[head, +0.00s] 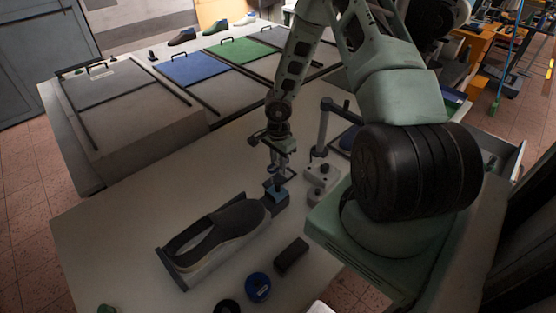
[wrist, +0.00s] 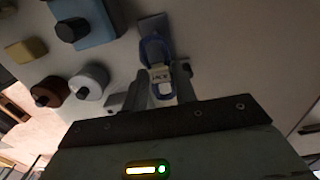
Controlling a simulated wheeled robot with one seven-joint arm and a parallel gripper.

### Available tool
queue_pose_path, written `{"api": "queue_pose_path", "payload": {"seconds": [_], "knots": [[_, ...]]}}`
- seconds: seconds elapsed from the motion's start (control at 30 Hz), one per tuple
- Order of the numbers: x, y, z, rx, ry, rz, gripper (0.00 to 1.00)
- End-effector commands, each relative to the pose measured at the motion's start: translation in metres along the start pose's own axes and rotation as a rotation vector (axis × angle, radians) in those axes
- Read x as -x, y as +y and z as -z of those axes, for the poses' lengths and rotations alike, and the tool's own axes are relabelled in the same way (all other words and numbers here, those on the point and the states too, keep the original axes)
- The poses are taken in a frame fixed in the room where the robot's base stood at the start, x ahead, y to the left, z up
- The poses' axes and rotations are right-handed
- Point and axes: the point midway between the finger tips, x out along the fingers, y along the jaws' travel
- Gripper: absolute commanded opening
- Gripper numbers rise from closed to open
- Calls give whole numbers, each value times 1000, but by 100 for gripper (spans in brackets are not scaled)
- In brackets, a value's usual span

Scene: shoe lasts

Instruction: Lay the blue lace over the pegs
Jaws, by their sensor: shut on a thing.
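The blue lace (wrist: 146,50) is a loop with a white tag (wrist: 160,75) marked with lettering, seen in the wrist view. My gripper (wrist: 163,88) is shut on the tag end, and the loop stretches out beyond the fingertips. In the head view my gripper (head: 279,158) points down over the table, behind the dark shoe (head: 217,233) in its grey cradle. The lace is too small to make out clearly there. Small round posts, one pale (wrist: 90,82) and one brown (wrist: 50,93), stand left of my gripper in the wrist view; I cannot tell whether these are the pegs.
A blue block with a dark knob (wrist: 88,22) and a yellowish block (wrist: 27,50) are in the wrist view. A blue roll (head: 258,287) and black block (head: 290,257) lie near the table front. Panels, including green (head: 245,52), line the back. The left table is clear.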

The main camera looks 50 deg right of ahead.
Motion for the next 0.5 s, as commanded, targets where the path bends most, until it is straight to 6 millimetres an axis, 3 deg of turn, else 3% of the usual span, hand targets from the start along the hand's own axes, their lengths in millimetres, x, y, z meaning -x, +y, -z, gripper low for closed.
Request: {"api": "queue_pose_path", "payload": {"seconds": [0.5], "knots": [[-35,0,0,1,-1,-1,7]]}}
